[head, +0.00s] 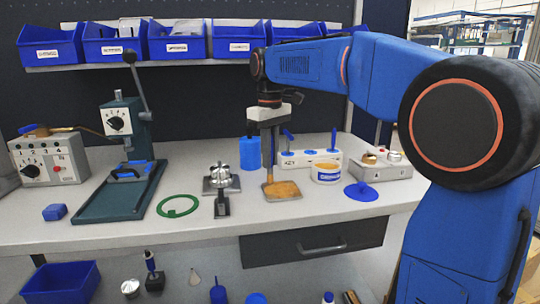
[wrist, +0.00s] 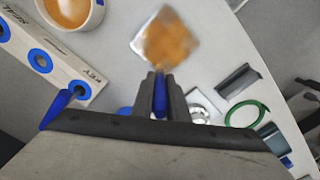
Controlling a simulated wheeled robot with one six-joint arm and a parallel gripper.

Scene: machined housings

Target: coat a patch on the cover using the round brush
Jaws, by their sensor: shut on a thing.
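My gripper (wrist: 160,92) is shut on a slim tool with a blue handle (wrist: 160,97), apparently the round brush. In the head view my gripper (head: 268,150) points down just above a square metal plate (head: 281,190), apparently the cover. Orange coating spreads over much of the plate, leaving bare metal at its edges; the plate also shows ahead of the fingers in the wrist view (wrist: 140,42). A white pot of orange paste (head: 326,174) stands right of the plate, and also shows in the wrist view (wrist: 98,18).
A white rack (head: 310,160) with blue-handled tools stands behind the pot. A metal fixture (head: 220,180), a green ring (head: 177,206) and a lever press (head: 125,170) are to the left. A blue lid (head: 361,192) and a grey block (head: 382,168) are to the right.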

